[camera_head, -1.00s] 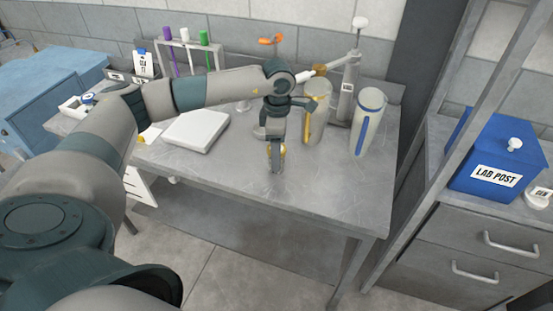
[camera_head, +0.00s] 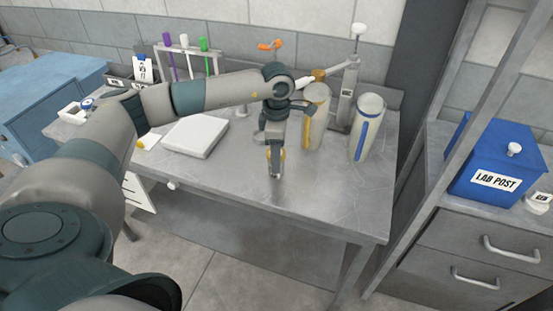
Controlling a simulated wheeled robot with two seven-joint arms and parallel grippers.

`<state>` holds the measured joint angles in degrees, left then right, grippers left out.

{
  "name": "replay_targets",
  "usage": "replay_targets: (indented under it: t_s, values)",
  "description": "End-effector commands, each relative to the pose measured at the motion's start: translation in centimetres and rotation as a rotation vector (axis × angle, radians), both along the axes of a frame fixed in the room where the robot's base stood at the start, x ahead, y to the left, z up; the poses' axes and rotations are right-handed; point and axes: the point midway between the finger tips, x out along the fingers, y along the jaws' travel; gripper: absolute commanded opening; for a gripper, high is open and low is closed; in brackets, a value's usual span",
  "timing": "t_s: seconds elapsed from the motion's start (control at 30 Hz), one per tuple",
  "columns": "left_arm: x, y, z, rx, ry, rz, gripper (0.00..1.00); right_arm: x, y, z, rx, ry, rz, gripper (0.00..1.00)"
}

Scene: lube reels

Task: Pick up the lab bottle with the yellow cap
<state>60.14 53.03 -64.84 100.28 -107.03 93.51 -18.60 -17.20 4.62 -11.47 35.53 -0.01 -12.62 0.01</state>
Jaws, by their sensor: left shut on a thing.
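My left gripper (camera_head: 276,172) points down over the front middle of the grey metal bench. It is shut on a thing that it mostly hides. Small bits of yellow (camera_head: 282,154) show at the fingers, which fit the yellow cap of the lab bottle. The body of the bottle cannot be made out, and I cannot tell whether it touches the bench. My right gripper is not in view.
Two tall cylinders, one with a yellow stripe (camera_head: 314,118) and one with a blue stripe (camera_head: 367,127), stand right of the gripper. A white flat device (camera_head: 196,135) lies left. A tube rack (camera_head: 190,48) stands behind. The bench (camera_head: 330,200) is clear at front right.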

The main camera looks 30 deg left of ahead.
Motion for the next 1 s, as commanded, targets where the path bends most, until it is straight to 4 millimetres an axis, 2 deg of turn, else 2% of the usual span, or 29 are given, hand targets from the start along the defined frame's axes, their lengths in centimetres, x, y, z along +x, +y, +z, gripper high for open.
replay_targets:
  t_s: [0.17, 0.27, 0.73, 0.87, 1.0]
  values:
    - [0.1, 0.0, 1.6, 0.001, -0.004, 0.000, 0.16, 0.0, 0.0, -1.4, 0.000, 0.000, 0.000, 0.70]
    - [0.1, 0.0, 3.1, 0.001, -0.006, 0.000, 0.16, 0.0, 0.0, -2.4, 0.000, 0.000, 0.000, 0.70]
    - [-3.1, -8.3, 8.5, -0.001, -0.005, -0.006, 0.16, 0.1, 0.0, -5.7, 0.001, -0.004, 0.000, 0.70]
    - [-3.8, -9.7, 9.6, 0.001, -0.003, -0.003, 0.16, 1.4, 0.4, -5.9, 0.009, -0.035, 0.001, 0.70]
    - [-4.1, -10.5, 10.2, 0.001, -0.002, -0.001, 0.16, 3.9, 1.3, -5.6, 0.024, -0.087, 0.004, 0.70]
